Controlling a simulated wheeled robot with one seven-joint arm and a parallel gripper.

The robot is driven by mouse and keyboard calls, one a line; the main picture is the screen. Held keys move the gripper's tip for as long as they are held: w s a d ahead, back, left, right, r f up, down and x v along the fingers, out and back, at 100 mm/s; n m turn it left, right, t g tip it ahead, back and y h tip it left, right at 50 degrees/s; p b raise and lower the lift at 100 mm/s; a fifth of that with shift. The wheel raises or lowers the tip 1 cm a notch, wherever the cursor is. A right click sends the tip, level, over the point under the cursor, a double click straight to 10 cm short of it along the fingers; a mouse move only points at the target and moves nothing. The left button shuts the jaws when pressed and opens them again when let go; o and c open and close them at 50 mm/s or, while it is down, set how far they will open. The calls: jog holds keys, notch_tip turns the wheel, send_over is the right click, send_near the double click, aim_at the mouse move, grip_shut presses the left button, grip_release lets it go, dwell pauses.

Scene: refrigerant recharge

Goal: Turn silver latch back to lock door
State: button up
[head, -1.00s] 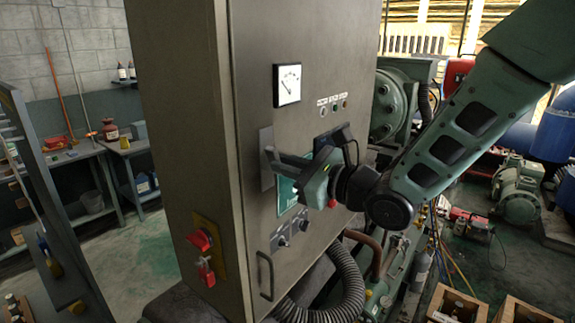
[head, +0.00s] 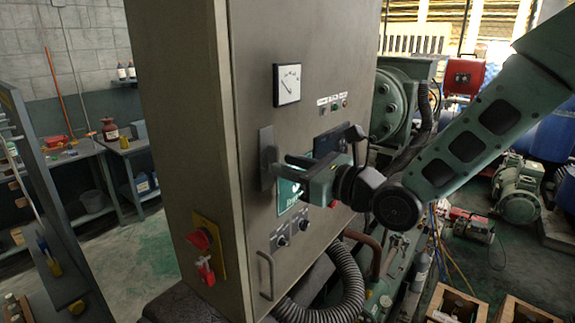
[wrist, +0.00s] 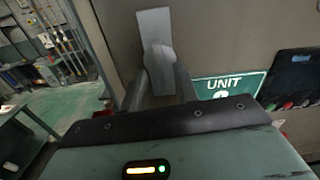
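The silver latch (head: 267,157) is a narrow upright grey plate near the left edge of the cabinet door (head: 305,125). In the wrist view the latch (wrist: 155,38) stands nearly upright, its lower end between my fingers. My gripper (head: 282,164) is at the latch's lower right in the head view. In the wrist view its two fingers (wrist: 161,87) are spread apart, one on each side of the latch's lower end. I cannot tell whether a finger touches it. The gripper body hides part of the door and its green sign.
The green "UNIT" sign (wrist: 228,86) is right of my fingers. A door handle (head: 265,275) and a red switch (head: 202,239) are lower on the cabinet. A black hose (head: 345,285) runs below. Machinery stands behind my arm.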

jog(key=v, duration=0.8)
dwell(0.4)
